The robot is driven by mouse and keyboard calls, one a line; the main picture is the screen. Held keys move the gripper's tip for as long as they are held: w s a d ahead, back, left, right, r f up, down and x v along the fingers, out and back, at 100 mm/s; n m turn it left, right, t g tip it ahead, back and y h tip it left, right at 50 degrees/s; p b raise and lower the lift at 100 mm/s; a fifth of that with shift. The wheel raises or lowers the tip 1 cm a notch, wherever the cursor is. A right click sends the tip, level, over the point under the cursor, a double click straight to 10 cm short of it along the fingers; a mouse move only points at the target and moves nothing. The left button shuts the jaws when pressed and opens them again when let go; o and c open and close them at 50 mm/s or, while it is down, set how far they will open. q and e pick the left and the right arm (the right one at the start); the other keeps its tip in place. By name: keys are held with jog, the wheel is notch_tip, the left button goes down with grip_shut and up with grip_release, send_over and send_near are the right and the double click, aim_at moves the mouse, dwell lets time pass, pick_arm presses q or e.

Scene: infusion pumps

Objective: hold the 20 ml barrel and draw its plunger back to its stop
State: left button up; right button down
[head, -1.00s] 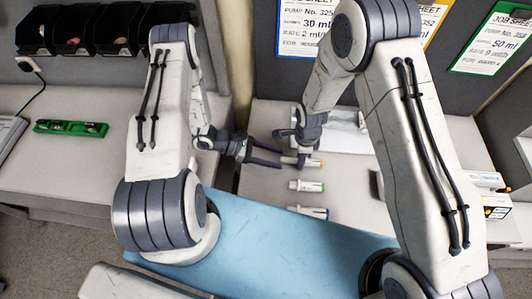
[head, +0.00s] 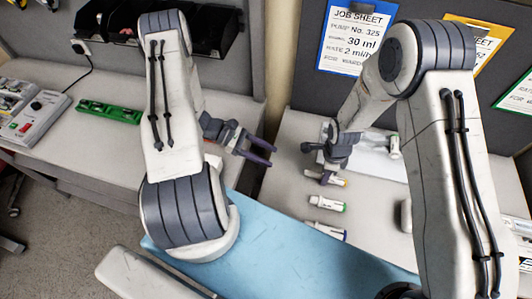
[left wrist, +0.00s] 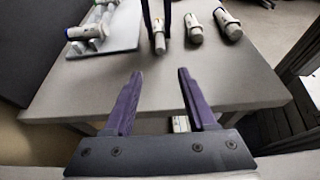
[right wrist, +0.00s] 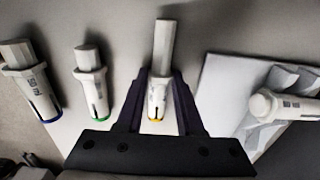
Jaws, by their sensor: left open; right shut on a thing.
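A white barrel with a yellow ring (head: 341,183) lies on the table; its size marking is not readable. My right gripper (right wrist: 158,88) is shut around this barrel (right wrist: 157,103). Its pale grey plunger (right wrist: 164,45) sticks out well beyond the barrel and looks longer than the plungers beside it. My left gripper (head: 266,156) is open and empty, left of the plunger end with a clear gap.
A green-ringed barrel (right wrist: 91,80) and a larger blue-ringed barrel (right wrist: 32,85) lie beside the held one. A pale tray (left wrist: 122,28) on its other side carries another barrel (right wrist: 283,106). A green level-like object (head: 108,111) lies on the left bench.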

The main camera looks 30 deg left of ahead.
aim_at(301, 174)
pick_arm(q)
jog(key=shift+x, duration=0.85)
jog(key=x, duration=1.1)
jog(key=shift+r, duration=0.15)
